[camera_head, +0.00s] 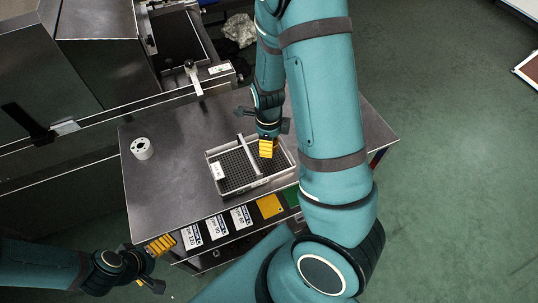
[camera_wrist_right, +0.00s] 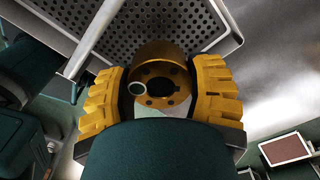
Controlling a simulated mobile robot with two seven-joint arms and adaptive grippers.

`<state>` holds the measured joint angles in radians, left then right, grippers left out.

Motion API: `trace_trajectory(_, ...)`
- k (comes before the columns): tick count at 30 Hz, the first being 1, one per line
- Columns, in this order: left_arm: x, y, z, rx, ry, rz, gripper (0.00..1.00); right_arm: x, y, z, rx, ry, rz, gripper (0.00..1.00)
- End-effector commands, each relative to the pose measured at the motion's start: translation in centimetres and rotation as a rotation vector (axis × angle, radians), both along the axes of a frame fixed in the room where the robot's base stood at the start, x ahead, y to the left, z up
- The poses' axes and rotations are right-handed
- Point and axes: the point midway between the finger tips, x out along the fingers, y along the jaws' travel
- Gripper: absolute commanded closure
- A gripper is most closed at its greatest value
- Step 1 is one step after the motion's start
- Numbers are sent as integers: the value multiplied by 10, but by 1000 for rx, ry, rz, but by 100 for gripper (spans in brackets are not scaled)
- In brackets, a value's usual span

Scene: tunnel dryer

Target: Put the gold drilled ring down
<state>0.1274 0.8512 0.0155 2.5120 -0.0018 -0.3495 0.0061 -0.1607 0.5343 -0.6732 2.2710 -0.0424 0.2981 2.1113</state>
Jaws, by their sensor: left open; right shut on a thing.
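The gold drilled ring (camera_wrist_right: 162,84) shows in the right wrist view between the two yellow ribbed fingers of my right gripper (camera_wrist_right: 162,92), which is shut on it. Its flat face with several small holes is visible. In the head view my right gripper (camera_head: 267,149) is at the right part of the grey perforated tray (camera_head: 213,179); I cannot make out the ring there. I cannot tell whether the ring touches the tray floor. My left gripper (camera_head: 150,252) is open and empty by the table's front left edge.
The tray, with a light divider bar (camera_head: 246,154) across it, stands on a metal table (camera_head: 160,195). A white round part (camera_head: 141,148) with holes stands at the table's left. Labelled cards (camera_head: 217,226) line the front below. The table's left side is mostly clear.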

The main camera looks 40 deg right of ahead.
Motion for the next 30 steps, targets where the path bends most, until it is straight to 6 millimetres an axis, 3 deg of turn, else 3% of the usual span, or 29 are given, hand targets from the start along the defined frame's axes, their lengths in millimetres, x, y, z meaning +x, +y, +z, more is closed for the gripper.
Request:
trace_trajectory(1,-1,0,-5,0,2,-2,0,0,0,-10,2,1,-1,88)
trace_trajectory(8,0,0,-9,0,0,-1,0,0,0,-23,1,-1,3,88)
trace_trajectory(16,2,0,-22,1,-6,0,0,0,0,-55,1,-1,2,88)
trace_trajectory(28,3,0,-23,1,-8,0,0,1,0,-58,0,-2,2,88)
trace_trajectory(29,3,0,-23,1,-8,0,0,0,1,-59,1,-2,2,38)
trace_trajectory(30,3,0,-23,1,-8,0,0,0,0,-58,1,-2,2,29)
